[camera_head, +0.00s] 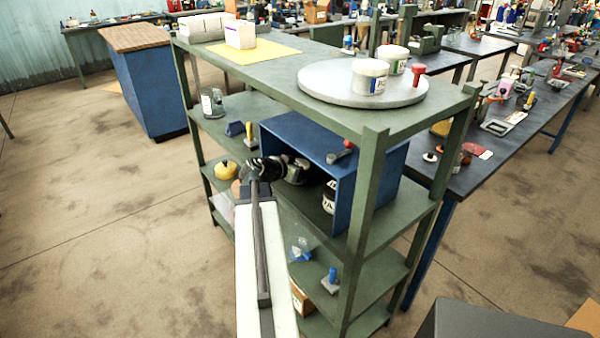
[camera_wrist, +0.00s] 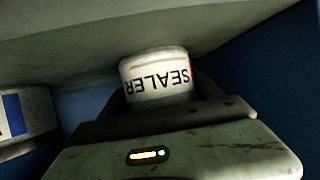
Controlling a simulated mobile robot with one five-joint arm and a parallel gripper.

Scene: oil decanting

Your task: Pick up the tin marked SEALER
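The tin marked SEALER (camera_wrist: 158,76) is white with black lettering, upside down in the wrist view. It is at the grey-green surface, inside the blue box. My gripper (camera_wrist: 162,104) has a dark finger at each side of this tin. Whether the fingers press on it or stand slightly apart I cannot tell. In the head view my gripper (camera_head: 296,172) reaches into the open side of the blue box (camera_head: 348,212) on the rack's middle shelf. The SEALER lettering cannot be read there.
Another white tin with a blue label (camera_wrist: 18,118) stands close at the left in the wrist view. A white tin (camera_head: 329,197) shows inside the box. The green rack (camera_head: 368,190) has posts near my arm. Two white tubs (camera_head: 369,77) stand on the round board above.

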